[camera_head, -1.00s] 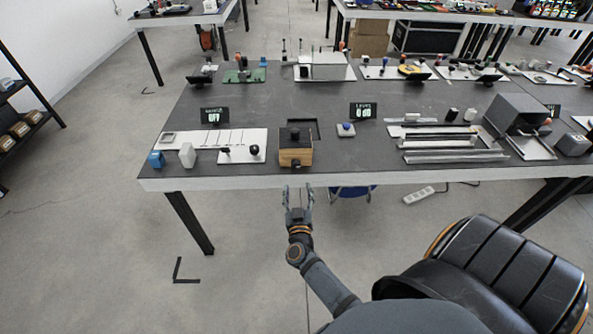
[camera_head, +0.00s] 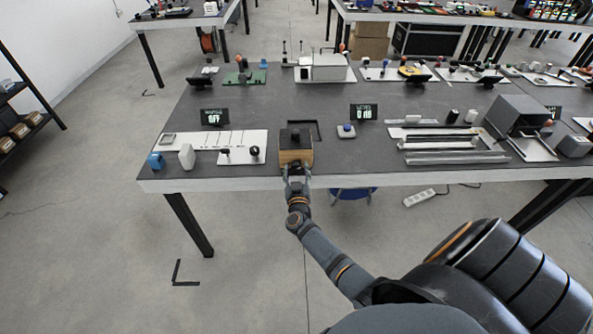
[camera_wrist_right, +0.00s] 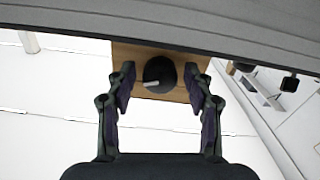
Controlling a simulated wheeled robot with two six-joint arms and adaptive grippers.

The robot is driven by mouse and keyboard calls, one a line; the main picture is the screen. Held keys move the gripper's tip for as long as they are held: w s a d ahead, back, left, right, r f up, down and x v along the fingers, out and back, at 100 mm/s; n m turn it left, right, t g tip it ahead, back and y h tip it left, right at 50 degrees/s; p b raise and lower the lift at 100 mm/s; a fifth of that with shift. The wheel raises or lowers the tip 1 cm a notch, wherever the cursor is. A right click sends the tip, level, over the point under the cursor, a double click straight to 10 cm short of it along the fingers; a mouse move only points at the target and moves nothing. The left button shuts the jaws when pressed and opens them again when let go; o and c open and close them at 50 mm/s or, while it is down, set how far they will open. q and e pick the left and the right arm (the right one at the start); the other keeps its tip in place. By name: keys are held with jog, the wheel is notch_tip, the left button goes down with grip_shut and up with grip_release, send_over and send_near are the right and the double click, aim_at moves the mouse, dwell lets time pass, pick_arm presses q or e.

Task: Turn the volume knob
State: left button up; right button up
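The volume knob (camera_wrist_right: 159,75) is black and round with a pale pointer line aimed left. It sits on the light wooden front of a small box (camera_wrist_right: 186,58). In the head view the box (camera_head: 295,138), black on top, stands at the table's front edge, and the gripper hides its knob. My right gripper (camera_head: 296,168) is at the box's front. In the wrist view its open fingers (camera_wrist_right: 165,88) stand on either side of the knob, with visible gaps, so contact does not show. My left gripper is not in view.
The box stands on a dark table (camera_head: 345,165). A small display (camera_head: 363,112) headed LEVEL is behind it to the right. The floor in front is clear.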

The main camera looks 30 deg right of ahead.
jog(key=c, duration=0.9)
jog(key=shift+m, duration=0.4)
jog(key=m+p, duration=0.1)
jog(key=m, duration=0.8)
jog(key=shift+a, duration=0.1)
jog(key=shift+m, duration=0.3)
jog(key=o, duration=1.1)
jog(key=shift+o, duration=0.2)
